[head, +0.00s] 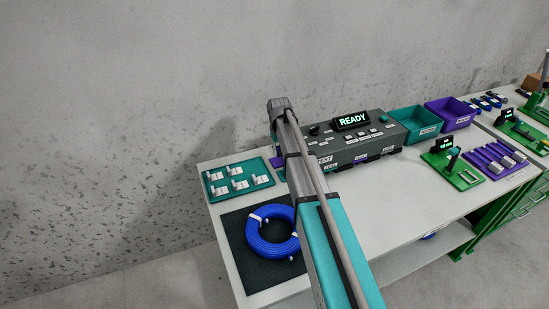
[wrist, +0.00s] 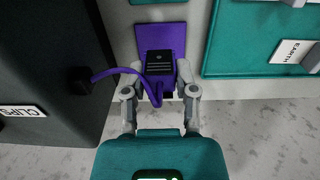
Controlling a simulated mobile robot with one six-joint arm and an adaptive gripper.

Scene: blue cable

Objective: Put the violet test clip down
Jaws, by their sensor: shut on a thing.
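The violet test clip (wrist: 158,86) has a dark ribbed part and shows in the middle of the wrist view. My gripper (wrist: 161,72) is shut on it, one grey finger on each side. A violet lead runs from the clip to the side of a dark box (wrist: 45,60) at the left, labelled CLIPS. A flat violet pad (wrist: 160,33) lies under and beyond the clip; I cannot tell whether the clip touches it. In the head view my arm hides the gripper and clip, and a bit of violet (head: 277,161) shows beside the arm.
A teal board (wrist: 255,40) with EARTH-labelled parts lies just right of the pad. It also shows in the head view (head: 213,187). A blue cable coil (head: 254,241) rests on a dark mat (head: 240,262). The grey tester (head: 345,150) reads READY. Teal and violet bins (head: 455,118) stand farther right.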

